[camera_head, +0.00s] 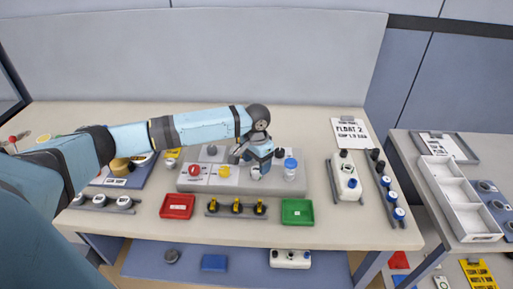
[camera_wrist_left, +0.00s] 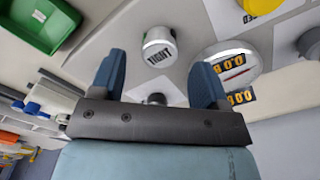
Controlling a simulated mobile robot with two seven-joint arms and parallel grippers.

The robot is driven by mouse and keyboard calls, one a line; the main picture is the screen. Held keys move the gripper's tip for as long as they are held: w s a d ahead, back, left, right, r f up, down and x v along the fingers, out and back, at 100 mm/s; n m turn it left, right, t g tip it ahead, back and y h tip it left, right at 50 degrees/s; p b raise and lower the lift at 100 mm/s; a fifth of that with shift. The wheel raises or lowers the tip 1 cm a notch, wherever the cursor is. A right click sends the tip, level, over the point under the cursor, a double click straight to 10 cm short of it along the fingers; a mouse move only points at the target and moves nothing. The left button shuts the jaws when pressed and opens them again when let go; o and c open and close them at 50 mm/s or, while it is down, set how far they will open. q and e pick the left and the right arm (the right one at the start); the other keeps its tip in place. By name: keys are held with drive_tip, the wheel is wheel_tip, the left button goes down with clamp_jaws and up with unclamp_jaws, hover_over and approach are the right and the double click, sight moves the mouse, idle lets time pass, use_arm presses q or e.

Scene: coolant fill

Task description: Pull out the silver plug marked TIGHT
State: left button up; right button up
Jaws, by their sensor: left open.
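The silver plug marked TIGHT (camera_wrist_left: 159,46) stands in the grey panel in the left wrist view, its round cap facing me. My left gripper (camera_wrist_left: 158,64) is open, with one blue finger on each side of the view below the plug. The plug appears just beyond the fingertips, and I cannot tell whether they touch it. A smaller grey knob (camera_wrist_left: 157,99) on a white label shows between the fingers. In the head view my left gripper (camera_head: 257,167) is over the grey panel (camera_head: 318,188), and I cannot make out the plug there. My right gripper is not in view.
A round gauge (camera_wrist_left: 236,64) with number counters is right of the plug. A blue-capped part (camera_head: 290,166) stands right of my gripper. A green tray (camera_head: 297,211), a red tray (camera_head: 177,206) and a rack of yellow-topped parts (camera_head: 236,207) lie in front of the panel.

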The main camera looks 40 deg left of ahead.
sight(257, 168)
use_arm(q)
drive_tip(key=shift+f, duration=1.9)
drive_tip(key=c, duration=1)
drive_tip(key=shift+o, duration=0.8)
drive_tip(key=shift+r+p, duration=0.2)
drive_tip(key=shift+p, duration=0.1)
drive_tip(key=shift+r+p, duration=0.2)
drive_tip(key=shift+p, duration=0.1)
